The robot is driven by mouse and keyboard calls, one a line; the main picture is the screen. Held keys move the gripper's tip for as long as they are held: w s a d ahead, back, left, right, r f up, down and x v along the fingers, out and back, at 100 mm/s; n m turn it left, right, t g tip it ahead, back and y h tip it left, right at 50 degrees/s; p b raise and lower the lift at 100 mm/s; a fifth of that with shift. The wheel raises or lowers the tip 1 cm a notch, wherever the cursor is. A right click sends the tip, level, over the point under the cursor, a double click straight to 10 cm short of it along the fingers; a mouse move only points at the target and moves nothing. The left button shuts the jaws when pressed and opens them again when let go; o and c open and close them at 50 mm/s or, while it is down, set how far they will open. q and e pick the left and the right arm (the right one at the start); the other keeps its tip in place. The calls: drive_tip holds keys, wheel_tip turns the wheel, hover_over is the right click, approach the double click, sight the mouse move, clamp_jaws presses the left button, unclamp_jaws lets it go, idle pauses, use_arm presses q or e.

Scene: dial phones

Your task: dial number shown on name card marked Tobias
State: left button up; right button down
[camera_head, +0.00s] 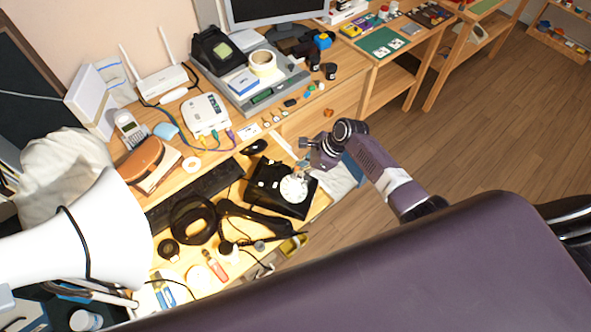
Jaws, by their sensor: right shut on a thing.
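A black rotary phone (267,188) with a white round dial (292,190) sits at the front right part of the desk. My right gripper (303,168) reaches in from the right and is shut at the upper edge of the dial; its fingertips are small and the exact contact is hard to see. A long black piece that looks like the handset (256,217) lies in front of the phone. Small white cards (268,124) lie further back on the desk, too small to read; I cannot tell which is marked Tobias. My left gripper is not in view.
Black headphones (193,220), a keyboard (190,195) and a mouse (255,147) lie left of and behind the phone. A white lamp shade (85,240) fills the left front. A router (160,80) and a grey desk machine (285,75) stand behind. The wooden floor (510,130) is clear at right.

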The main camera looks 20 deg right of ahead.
drive_tip(key=shift+s+d, duration=0.1)
drive_tip(key=shift+s+d+f, duration=0.2)
drive_tip(key=shift+d+f, duration=0.1)
drive_tip(key=shift+d, duration=0.1)
idle(0.4)
drive_tip(key=shift+s+d+f+p, duration=0.2)
drive_tip(key=shift+s+d+p, duration=0.1)
drive_tip(key=shift+s+p, duration=0.15)
drive_tip(key=shift+d+r+p, duration=0.15)
drive_tip(key=shift+r+p, duration=0.55)
drive_tip(key=shift+p, duration=0.25)
drive_tip(key=shift+s+d+r, duration=0.1)
drive_tip(key=shift+s+r, duration=0.05)
